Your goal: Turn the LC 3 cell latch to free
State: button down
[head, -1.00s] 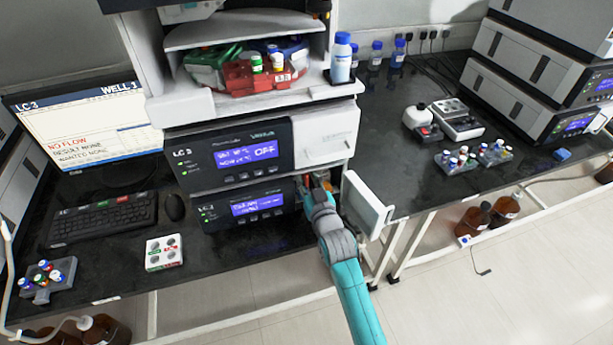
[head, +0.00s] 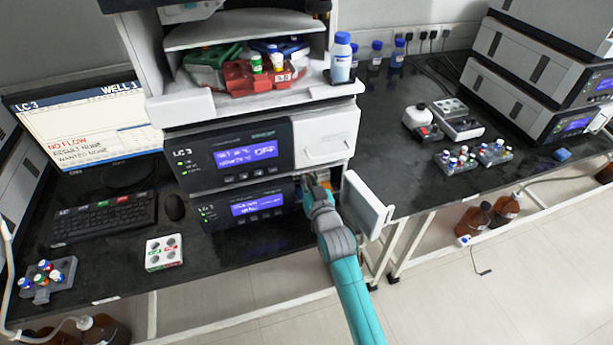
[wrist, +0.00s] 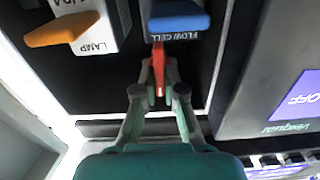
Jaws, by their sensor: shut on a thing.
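The LC 3 cell latch is a slim red lever (wrist: 159,78) below the blue handle marked FLOW CELL (wrist: 180,19) in the wrist view. My gripper (wrist: 160,84) is shut on the red lever, its fingertips on either side of it. In the head view my gripper (head: 314,186) reaches into the opening at the right of the lower LC 3 module (head: 250,206), beside the open white door (head: 367,204). The latch is largely hidden there, and I cannot read its setting.
An orange handle on the block marked LAMP (wrist: 62,30) sits close to the blue one. The open door stands just right of my arm. A white vial block (head: 164,252) and a keyboard (head: 103,215) lie on the bench at left.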

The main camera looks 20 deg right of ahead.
jog(key=m, duration=0.5)
jog(key=shift+d+f, duration=0.1)
jog(key=shift+d, duration=0.2)
jog(key=shift+d+f+m, duration=0.1)
jog(key=shift+m, duration=1.15)
jog(key=shift+d+f+m, duration=0.1)
jog(key=shift+m, duration=1.15)
jog(key=c, duration=1.3)
grip_release()
jog(key=shift+o, duration=0.2)
jog(key=s, duration=1.2)
